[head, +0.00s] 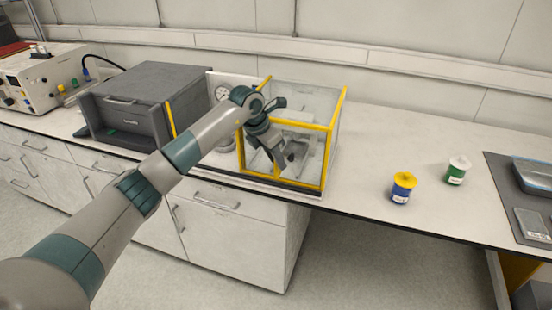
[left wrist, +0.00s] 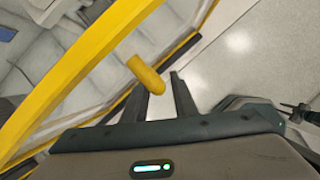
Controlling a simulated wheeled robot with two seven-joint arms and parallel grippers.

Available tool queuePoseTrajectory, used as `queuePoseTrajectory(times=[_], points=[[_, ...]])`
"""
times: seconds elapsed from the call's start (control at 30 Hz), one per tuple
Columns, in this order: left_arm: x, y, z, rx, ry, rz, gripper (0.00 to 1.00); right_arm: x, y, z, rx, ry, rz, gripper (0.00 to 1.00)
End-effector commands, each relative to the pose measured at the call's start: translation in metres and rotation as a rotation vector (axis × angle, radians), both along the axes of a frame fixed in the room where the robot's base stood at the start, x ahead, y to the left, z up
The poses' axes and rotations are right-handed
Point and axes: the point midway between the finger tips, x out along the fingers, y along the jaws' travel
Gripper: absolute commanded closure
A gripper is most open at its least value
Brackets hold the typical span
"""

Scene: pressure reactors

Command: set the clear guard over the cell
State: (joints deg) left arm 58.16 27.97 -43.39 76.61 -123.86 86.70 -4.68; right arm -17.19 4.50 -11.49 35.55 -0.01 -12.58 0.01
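The clear guard (head: 326,130), a box of clear panels with yellow edges, stands upright on the bench in the middle of the head view. A pale panel with a round gauge (head: 222,93) shows beside its left side. What is inside the guard is unclear, so I cannot pick out the cell. My left gripper (head: 288,160) is at the guard's front. In the left wrist view, a yellow peg-like handle (left wrist: 147,75) lies by the tips of my left gripper (left wrist: 160,82). Its fingers are apart, and I cannot tell whether they touch the handle.
A dark grey box (head: 150,95) and a pale instrument (head: 40,80) stand to the left. A yellow-lidded blue jar (head: 403,188), a white-lidded green jar (head: 457,171) and a dark mat (head: 505,178) are to the right. The bench between guard and jars is clear.

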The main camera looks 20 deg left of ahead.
Motion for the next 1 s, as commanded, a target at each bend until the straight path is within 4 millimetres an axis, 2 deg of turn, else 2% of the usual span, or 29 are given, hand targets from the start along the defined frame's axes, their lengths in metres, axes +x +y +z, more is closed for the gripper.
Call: queuePoseTrajectory(times=[0.03,0.1,0.37,0.57,0.77,0.9,1.0], points=[[0.000,0.000,0.000,0.000,0.000,0.000,0.88,0.000,0.000,0.000,0.000,0.000,0.000,0.69],[0.000,0.000,0.000,0.000,0.000,0.000,1.00,0.000,0.000,0.000,0.000,0.000,0.000,0.69],[0.000,0.002,0.000,0.000,0.000,0.001,1.00,0.000,0.000,-0.001,0.000,0.000,0.000,0.69],[0.001,0.021,-0.002,0.002,0.000,0.003,1.00,0.000,-0.001,-0.010,-0.001,0.001,0.001,0.69],[0.002,0.063,-0.004,0.003,-0.001,0.008,1.00,0.000,-0.003,-0.027,-0.002,0.001,0.001,0.69],[0.004,0.104,-0.004,0.003,-0.001,0.009,1.00,0.003,-0.002,-0.041,-0.001,-0.008,0.001,0.69],[0.005,0.136,-0.003,0.003,-0.001,0.009,1.00,0.056,0.018,-0.037,0.034,-0.129,0.005,0.69]])
